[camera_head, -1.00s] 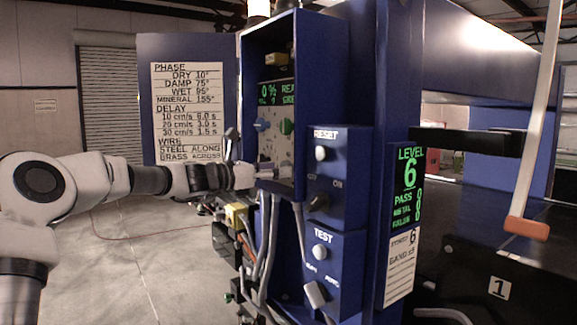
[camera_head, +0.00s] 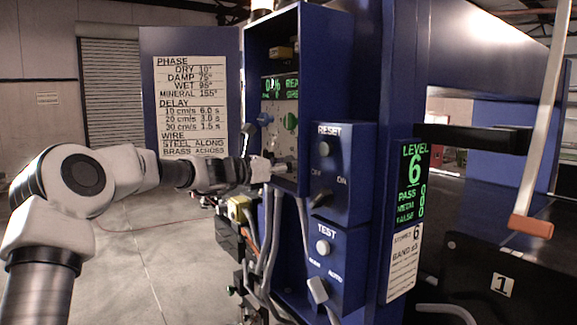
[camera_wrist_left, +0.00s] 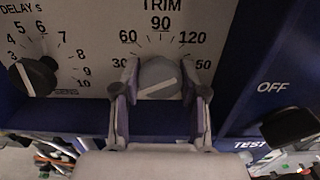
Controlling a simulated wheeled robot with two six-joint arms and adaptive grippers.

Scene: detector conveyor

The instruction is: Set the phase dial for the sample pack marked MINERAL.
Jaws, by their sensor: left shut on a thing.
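My left gripper (camera_head: 267,168) reaches into the open blue control box (camera_head: 314,40). In the left wrist view my left gripper (camera_wrist_left: 160,88) is shut on a grey dial (camera_wrist_left: 160,72), one finger on each side. The dial sits below the word TRIM, inside a scale with 30, 60, 90 and 120; the number at right is partly covered. Its white line slants from lower left to upper right. A placard (camera_head: 190,105) on the box door lists PHASE values, with MINERAL 155°. No sample pack marked MINERAL can be made out. My right gripper is out of view.
A black DELAY knob (camera_wrist_left: 38,75) is left of the dial. A black OFF switch (camera_wrist_left: 290,126) is close at right. The RESET panel (camera_head: 347,170) and TEST panel (camera_head: 350,262) flank the box; cables (camera_head: 268,240) hang below. A LEVEL 6 display (camera_head: 412,180) stands right.

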